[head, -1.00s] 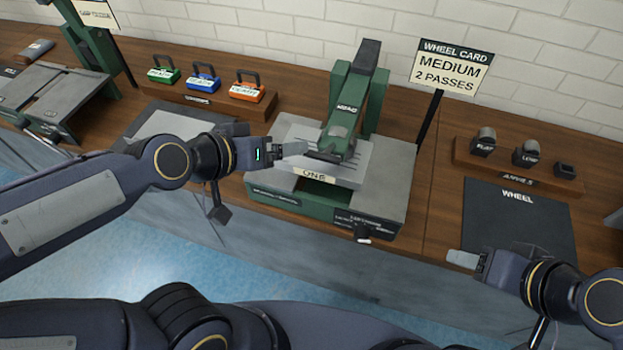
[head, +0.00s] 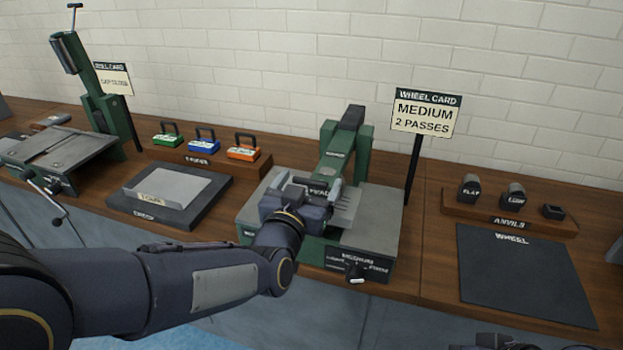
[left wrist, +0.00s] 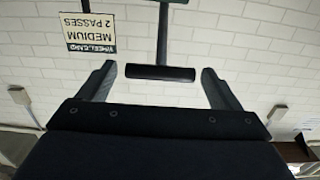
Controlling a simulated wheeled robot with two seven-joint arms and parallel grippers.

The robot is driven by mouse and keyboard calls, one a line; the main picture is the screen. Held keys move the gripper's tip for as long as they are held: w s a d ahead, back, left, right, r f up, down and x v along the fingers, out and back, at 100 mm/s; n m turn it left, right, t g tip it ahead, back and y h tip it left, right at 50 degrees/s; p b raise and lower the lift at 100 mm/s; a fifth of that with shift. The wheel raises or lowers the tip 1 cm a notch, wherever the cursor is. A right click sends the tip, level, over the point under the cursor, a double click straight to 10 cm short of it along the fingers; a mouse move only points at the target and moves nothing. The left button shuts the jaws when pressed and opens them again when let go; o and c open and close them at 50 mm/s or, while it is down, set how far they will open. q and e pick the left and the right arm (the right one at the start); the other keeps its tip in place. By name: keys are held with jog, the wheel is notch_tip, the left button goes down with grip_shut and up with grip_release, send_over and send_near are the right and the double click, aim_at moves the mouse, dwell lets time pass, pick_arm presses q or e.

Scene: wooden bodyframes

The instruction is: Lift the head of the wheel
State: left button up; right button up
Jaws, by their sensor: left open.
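The green machine (head: 331,152) stands on the bench with a tilted green arm over a grey base and a MEDIUM label on its front. My left gripper (head: 318,190) is at the front of this arm and covers its lower end. In the left wrist view, which is upside down, my left gripper (left wrist: 158,82) is open. A dark bar (left wrist: 160,73) on a green stem shows between its spread fingers, with a gap on both sides. A grey ridged piece shows just right of the gripper. Only a dark bit of my right arm shows at the bottom right.
The wheel card (head: 424,112) on its black post reads MEDIUM, 2 PASSES. Right of it are an anvil rack (head: 510,212) and the bare WHEEL mat (head: 522,265). To the left are a mat (head: 122,204) bearing a grey sheet, a rack of coloured blocks (head: 207,163) and another green machine (head: 98,95).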

pick_arm(q)
jog(key=shift+x, duration=1.6)
jog(key=shift+c, duration=0.4)
jog(key=c, duration=1.2)
jog(key=shift+r, duration=0.1)
jog(key=shift+c, duration=0.5)
